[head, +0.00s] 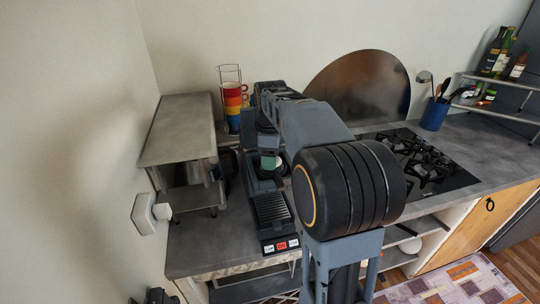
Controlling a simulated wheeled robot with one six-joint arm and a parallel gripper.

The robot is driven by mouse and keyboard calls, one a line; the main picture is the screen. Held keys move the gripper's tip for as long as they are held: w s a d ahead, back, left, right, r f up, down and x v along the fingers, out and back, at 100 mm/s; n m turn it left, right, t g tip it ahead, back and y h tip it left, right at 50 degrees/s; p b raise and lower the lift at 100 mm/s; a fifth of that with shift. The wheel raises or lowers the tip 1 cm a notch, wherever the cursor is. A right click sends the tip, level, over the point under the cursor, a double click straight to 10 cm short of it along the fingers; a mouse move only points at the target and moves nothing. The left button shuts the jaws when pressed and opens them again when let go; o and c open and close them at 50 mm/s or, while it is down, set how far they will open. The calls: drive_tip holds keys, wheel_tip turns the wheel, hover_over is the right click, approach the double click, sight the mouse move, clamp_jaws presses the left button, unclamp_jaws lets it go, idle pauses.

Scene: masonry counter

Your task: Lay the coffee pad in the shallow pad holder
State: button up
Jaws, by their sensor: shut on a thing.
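A dark coffee machine (273,208) stands on the grey counter, with a ribbed tray and a row of lit buttons at its front. My gripper (269,155) points down over the back part of the machine, below my bent arm. It is shut on a small pale thing (269,163), seemingly the coffee pad, with green beside it. Its outline is too small to make out well. I cannot make out the shallow pad holder among the machine's dark parts and my arm. I cannot tell whether the pale thing touches the machine.
A stack of coloured cups (233,105) in a wire rack stands behind the machine. A metal shelf (180,130) is on the left, by the wall. A gas hob (425,160) and a blue utensil pot (434,115) are on the right. Bare counter (205,240) lies left of the machine.

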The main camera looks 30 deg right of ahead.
idle(0.4)
drive_tip(key=o, duration=1)
drive_tip(key=shift+o, duration=0.2)
drive_tip(key=shift+r, duration=0.1)
drive_tip(key=shift+r+p, duration=2.75)
drive_tip(key=shift+r, duration=0.15)
drive_tip(key=s+a+f+m+t+b, duration=0.1)
drive_tip(key=s+a+f+m+t, duration=0.1)
drive_tip(key=s, duration=0.6)
drive_tip(key=s+a+f+m+t+b, duration=0.1)
drive_tip(key=s+a+f+m+t, duration=0.1)
drive_tip(key=s+a+f+m, duration=0.3)
drive_tip(key=s+a+m, duration=0.2)
drive_tip(key=s+m, duration=0.1)
drive_tip(key=m, duration=0.1)
drive_tip(key=shift+s+t+b, duration=0.3)
drive_tip(key=shift+t+b, duration=0.1)
